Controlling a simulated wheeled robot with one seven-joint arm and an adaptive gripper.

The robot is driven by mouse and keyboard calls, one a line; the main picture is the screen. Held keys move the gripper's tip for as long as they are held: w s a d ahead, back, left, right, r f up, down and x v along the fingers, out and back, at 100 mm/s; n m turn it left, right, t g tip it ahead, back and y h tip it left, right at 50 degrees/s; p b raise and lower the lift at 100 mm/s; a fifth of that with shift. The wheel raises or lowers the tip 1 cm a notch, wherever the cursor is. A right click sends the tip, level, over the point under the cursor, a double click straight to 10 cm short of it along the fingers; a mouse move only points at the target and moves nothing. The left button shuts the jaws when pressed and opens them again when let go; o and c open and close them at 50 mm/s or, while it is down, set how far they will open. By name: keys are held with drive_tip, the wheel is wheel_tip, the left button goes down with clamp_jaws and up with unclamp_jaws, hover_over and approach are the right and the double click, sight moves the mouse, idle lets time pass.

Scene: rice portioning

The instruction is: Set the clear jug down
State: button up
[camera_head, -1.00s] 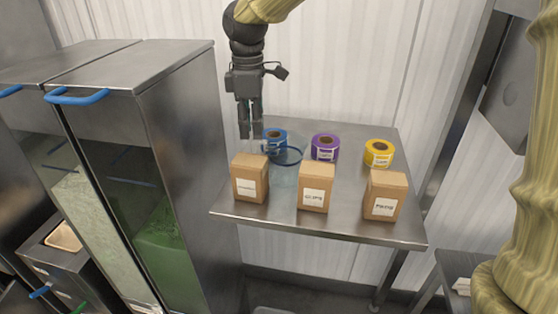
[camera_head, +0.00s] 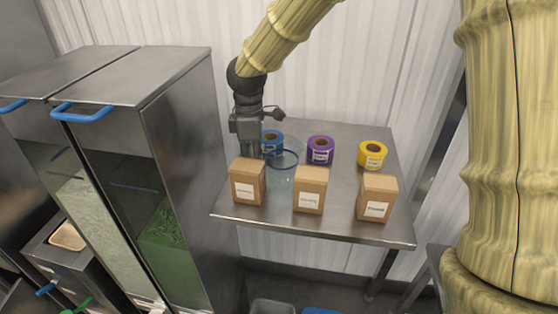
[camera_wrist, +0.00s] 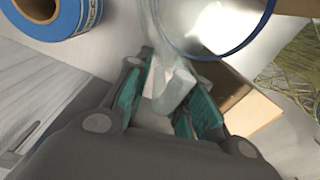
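The clear jug (camera_head: 283,176) stands upright on the left part of the steel table, behind and between the left and middle cardboard boxes. Its dark blue ring shows in the head view and, large, in the wrist view (camera_wrist: 250,42). My gripper (camera_wrist: 170,92) points down at the jug's left side. Its two green-padded fingers lie on either side of the jug's clear handle (camera_wrist: 179,90). I cannot tell whether both pads press on it. In the head view the left box hides my fingertips. The jug's base is partly hidden, so its contact with the table is unclear.
Cardboard boxes stand in front: left (camera_head: 247,182), middle (camera_head: 310,190) and right (camera_head: 377,198). Blue (camera_head: 272,141), purple (camera_head: 320,149) and yellow (camera_head: 371,154) tape rolls stand behind. A tall steel dispenser (camera_head: 190,130) rises close on the left. The table (camera_head: 340,226) has bare strips between rows.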

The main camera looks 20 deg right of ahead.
drive_tip(key=shift+f, duration=0.1)
clamp_jaws()
idle(0.3)
